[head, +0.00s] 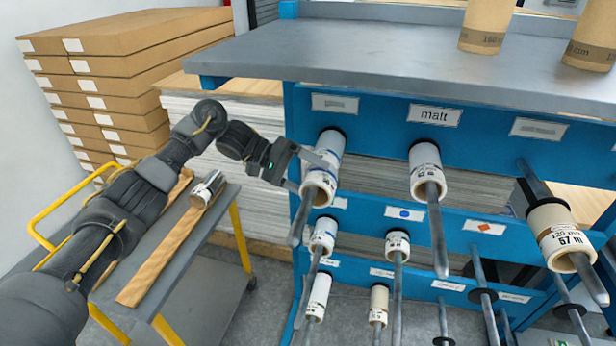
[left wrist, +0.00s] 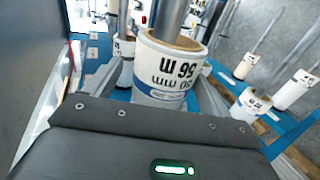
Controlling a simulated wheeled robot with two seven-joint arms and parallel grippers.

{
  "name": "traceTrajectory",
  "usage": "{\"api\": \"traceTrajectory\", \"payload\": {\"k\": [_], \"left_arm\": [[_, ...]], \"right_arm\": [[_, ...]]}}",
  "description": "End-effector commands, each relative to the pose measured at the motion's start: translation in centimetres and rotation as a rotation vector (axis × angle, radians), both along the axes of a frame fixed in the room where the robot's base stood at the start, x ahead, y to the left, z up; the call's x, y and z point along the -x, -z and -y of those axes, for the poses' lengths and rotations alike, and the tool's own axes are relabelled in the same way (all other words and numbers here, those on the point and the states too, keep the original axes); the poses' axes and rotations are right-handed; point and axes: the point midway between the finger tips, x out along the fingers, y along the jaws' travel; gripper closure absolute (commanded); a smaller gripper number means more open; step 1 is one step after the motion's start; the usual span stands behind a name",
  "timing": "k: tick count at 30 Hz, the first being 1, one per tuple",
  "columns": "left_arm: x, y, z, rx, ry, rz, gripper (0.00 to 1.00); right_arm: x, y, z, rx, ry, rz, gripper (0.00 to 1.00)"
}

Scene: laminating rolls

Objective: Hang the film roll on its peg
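A film roll (head: 323,170) with a white printed end band and a silvery body sits around the upper left peg (head: 300,220) of the blue rack. In the left wrist view the film roll (left wrist: 168,72) reads "56 m", and the peg (left wrist: 172,18) runs through its core. My left gripper (head: 311,174) is at the roll from the left side. Its fingers stand apart on either side of the roll, and a gap shows beside the left finger in the left wrist view (left wrist: 158,92). My right gripper is not in view.
Other rolls hang on pegs nearby, including one under the "matt" label (head: 426,172) and one at right (head: 560,236). Pegs jut toward me. A silver roll (head: 207,188) lies on a cart (head: 215,237) at left. A grey top (head: 400,55) overhangs the rack.

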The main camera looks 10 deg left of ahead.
Motion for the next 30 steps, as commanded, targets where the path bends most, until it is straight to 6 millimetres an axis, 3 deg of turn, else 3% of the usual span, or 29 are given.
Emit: {"api": "traceTrajectory", "payload": {"k": [3, 13, 24, 30], "left_arm": [[0.0, 0.0, 0.0, 0.000, 0.000, 0.000, 0.07], [-0.1, -0.2, -0.6, -0.001, -0.001, 0.001, 0.07], [-0.5, -2.7, -7.1, -0.004, -0.003, 0.003, 0.07], [-0.6, -3.8, -9.2, -0.002, 0.000, 0.000, 0.07]], "right_arm": [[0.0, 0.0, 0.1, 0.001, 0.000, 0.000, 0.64], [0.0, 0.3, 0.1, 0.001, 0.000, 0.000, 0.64], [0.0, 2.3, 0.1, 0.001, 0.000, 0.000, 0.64], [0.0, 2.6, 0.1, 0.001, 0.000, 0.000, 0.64]]}}
